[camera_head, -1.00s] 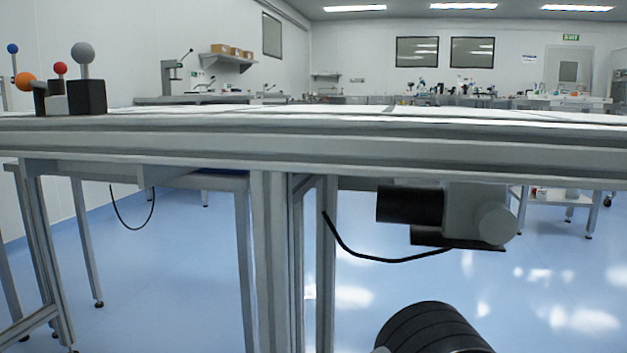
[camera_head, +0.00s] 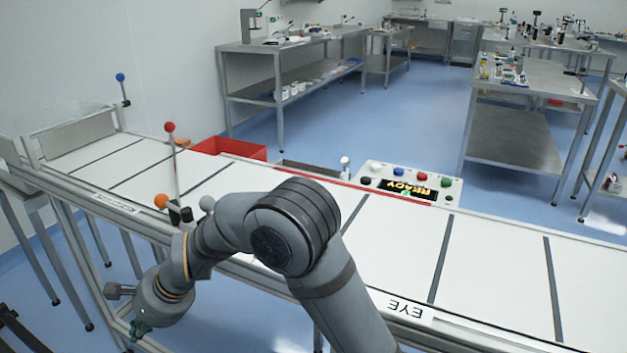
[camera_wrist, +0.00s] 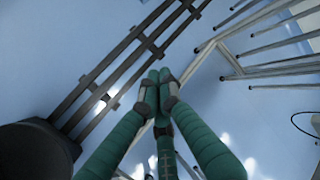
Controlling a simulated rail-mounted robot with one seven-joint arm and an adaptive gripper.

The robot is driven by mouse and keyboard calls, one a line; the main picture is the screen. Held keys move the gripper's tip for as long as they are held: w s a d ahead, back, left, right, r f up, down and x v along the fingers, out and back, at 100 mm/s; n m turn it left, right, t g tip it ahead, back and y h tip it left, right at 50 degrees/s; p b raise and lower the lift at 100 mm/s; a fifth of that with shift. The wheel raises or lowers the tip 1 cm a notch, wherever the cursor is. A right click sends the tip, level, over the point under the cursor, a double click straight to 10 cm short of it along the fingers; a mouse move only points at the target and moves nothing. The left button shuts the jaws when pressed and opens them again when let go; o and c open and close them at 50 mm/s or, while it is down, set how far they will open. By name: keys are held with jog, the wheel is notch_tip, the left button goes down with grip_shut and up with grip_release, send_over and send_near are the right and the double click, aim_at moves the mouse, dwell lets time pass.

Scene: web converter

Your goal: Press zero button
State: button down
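A control panel (camera_head: 452,191) stands at the far edge of the converter table in the head view. It has a row of buttons: a white one (camera_head: 375,167), a blue one (camera_head: 398,172), a red one (camera_head: 422,176) and a green one (camera_head: 446,182). A dark display reads READY, upside down. No zero label is readable. My gripper (camera_head: 138,330) hangs at the near left, beyond the table's front edge and far from the panel.
The white table surface (camera_head: 400,245) is clear right of my arm. A red bin (camera_head: 228,148) sits behind the table. The wrist view shows floor and frame legs.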

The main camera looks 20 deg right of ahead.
jog(key=w+a+r+m+t+p, duration=0.1)
jog(key=w+r+m+p, duration=0.3)
jog(key=w+r+p, duration=0.45)
jog(key=w+a+r+m+t+p, duration=0.1)
jog(key=w+r+m+p, duration=0.45)
jog(key=r+p, duration=0.55)
jog(key=w+d+r+m+p, duration=0.2)
jog(key=w+p, duration=0.1)
jog(key=w+d+r+m+p, duration=0.1)
jog(key=w+r+m+p, duration=0.1)
jog(key=p, duration=0.2)
jog(key=w+d+r+m+p, duration=0.2)
jog(key=w+p, duration=0.1)
jog(key=p, duration=0.1)
jog(key=shift+w+d+r+m+t, duration=0.3)
jog(key=shift+r+m+t, duration=0.05)
jog(key=shift+t, duration=0.05)
jog(key=shift+w+d+m+p, duration=0.4)
jog(key=shift+d+m+p, duration=0.1)
jog(key=shift+d+p, duration=0.1)
jog(key=shift+f, duration=0.15)
jog(key=shift+d, duration=0.1)
